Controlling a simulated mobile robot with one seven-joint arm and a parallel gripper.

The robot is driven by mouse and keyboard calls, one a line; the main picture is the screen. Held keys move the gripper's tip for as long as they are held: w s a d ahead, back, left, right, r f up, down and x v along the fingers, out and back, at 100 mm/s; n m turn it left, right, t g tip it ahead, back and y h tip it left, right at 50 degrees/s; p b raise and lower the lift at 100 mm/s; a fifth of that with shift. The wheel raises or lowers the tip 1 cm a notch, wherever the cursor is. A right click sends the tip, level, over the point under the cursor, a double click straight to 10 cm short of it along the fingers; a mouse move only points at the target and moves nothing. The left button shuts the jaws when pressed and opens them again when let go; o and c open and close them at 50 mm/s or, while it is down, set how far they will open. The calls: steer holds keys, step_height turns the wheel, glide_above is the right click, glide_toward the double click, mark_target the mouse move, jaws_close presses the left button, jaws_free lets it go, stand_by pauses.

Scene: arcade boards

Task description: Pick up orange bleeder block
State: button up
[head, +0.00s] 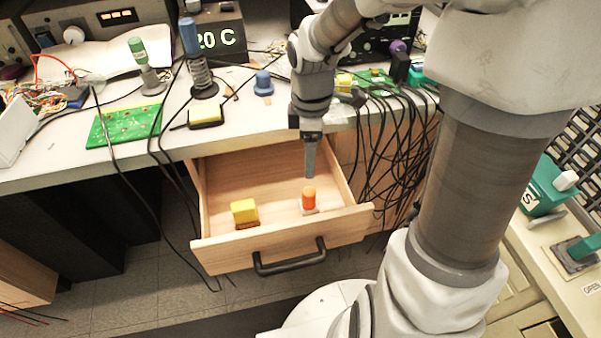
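The orange block (309,196) stands upright on a small pale base inside the open wooden drawer, near its front right corner. My gripper (310,173) points down into the drawer, just above and behind the orange block, and looks apart from it. The fingers show edge-on as one narrow dark shape, so I cannot tell whether they are open or shut. Nothing is seen held below them.
A yellow block (244,211) stands in the same drawer (285,243), to the left. Black cables (385,150) hang from the desk edge right of the drawer. The desk (60,150) above holds a green circuit board (125,125), a blue knob (263,82) and instruments.

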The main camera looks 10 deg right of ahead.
steer(key=b, duration=0.3)
glide_toward(309, 191)
steer(key=f, duration=0.5)
steer(key=shift+s+a+f, duration=0.15)
steer(key=shift+s+f, duration=0.05)
steer(key=shift+w+f+b, duration=0.15)
steer(key=shift+f+b, duration=1.1)
steer(key=shift+f, duration=1.4)
steer(key=shift+c, duration=0.2)
steer(key=shift+r, duration=0.1)
jaws_close()
